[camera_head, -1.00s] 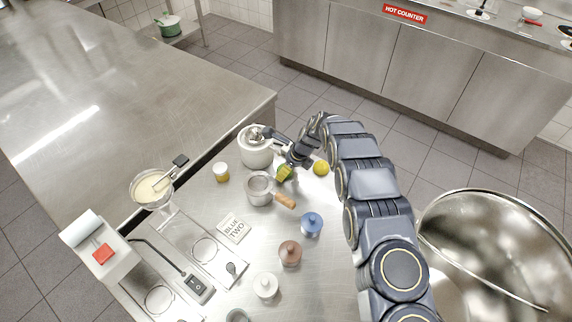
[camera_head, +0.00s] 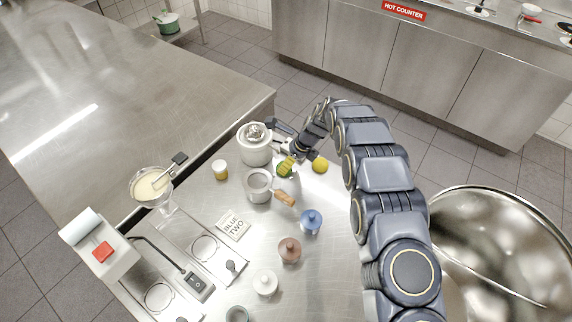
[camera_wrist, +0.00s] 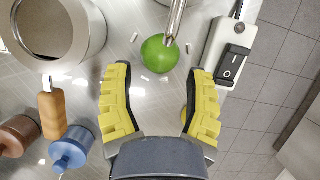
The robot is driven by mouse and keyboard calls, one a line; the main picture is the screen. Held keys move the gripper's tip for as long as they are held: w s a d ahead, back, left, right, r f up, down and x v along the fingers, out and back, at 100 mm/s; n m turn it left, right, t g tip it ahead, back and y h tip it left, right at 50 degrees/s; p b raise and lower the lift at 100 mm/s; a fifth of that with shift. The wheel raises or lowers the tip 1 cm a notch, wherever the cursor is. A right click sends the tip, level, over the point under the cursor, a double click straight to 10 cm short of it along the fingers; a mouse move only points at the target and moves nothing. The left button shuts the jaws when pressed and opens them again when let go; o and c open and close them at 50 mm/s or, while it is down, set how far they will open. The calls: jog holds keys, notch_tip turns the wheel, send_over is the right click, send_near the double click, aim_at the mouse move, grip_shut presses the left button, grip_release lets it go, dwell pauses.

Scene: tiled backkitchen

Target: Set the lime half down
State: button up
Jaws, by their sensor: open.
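The lime half (camera_wrist: 160,55) shows in the wrist view as a round green dome on the steel counter, beyond my fingertips. A metal spout-like piece (camera_wrist: 175,18) overlaps its upper edge; I cannot tell if they touch. My gripper (camera_wrist: 158,98) is open, with its yellow ribbed fingers apart and nothing between them. In the head view the lime half (camera_head: 281,173) is a small green patch by the grey-white juicer, partly hidden by my gripper (camera_head: 287,164).
A strainer (camera_head: 257,188) with a wooden handle and a blue-lidded pot (camera_head: 311,222) stand nearby. A lemon (camera_head: 320,165) lies right of my gripper. The juicer (camera_head: 255,150) stands to the left. Bare counter (camera_head: 335,200) lies around the blue pot.

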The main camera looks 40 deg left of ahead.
jog(key=v, duration=0.8)
jog(key=shift+r, duration=0.35)
